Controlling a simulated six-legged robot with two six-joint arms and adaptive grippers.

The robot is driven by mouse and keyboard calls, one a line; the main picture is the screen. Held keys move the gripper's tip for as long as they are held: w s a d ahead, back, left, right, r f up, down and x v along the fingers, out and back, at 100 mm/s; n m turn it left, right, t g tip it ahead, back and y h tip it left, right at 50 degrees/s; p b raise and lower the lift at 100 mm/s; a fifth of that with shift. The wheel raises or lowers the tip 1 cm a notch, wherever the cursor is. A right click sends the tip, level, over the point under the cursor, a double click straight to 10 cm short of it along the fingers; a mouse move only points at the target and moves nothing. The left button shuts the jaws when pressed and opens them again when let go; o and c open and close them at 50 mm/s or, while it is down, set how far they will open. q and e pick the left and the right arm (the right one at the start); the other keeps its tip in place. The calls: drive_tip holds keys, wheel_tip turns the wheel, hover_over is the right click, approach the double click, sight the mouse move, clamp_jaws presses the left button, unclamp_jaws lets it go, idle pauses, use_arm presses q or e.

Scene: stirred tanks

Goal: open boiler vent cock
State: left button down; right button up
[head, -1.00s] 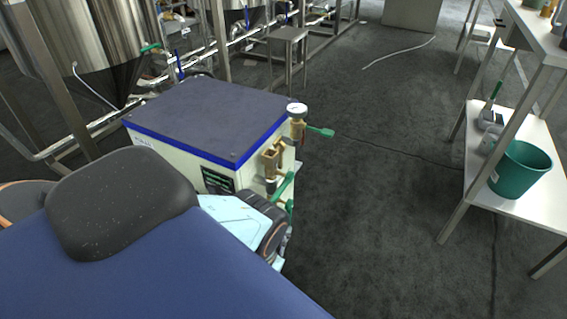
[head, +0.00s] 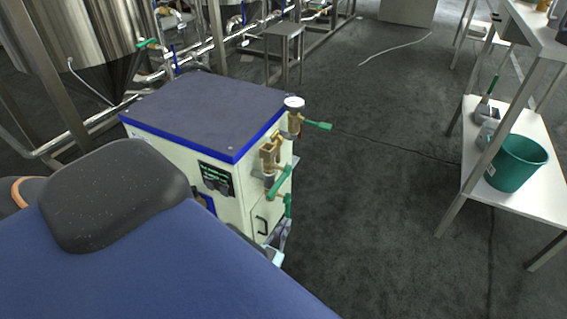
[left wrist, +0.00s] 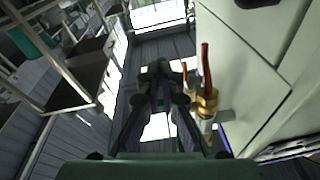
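The boiler (head: 236,182) is a pale box with a dark top and blue trim, in the middle of the head view. Brass cocks (head: 270,157) with green levers are on its right side; one lever (head: 319,125) sticks out below a round gauge (head: 294,103). I cannot tell which is the vent cock. My left gripper (head: 275,250) is low by the boiler's front right corner, mostly hidden by my body.
A white shelf table (head: 545,205) with a green bucket (head: 516,163) stands at the right. Steel tanks (head: 85,30) and pipes fill the back left, and a small steel stand (head: 287,32) is behind the boiler. The grey floor right of the boiler is clear.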

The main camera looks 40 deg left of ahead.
use_arm(q)
drive_tip(key=shift+w+r, duration=0.25)
drive_tip(key=shift+w, duration=0.35)
drive_tip(key=v, duration=1.3)
drive_tip(key=shift+a+f, duration=0.15)
drive_tip(key=shift+f, duration=0.1)
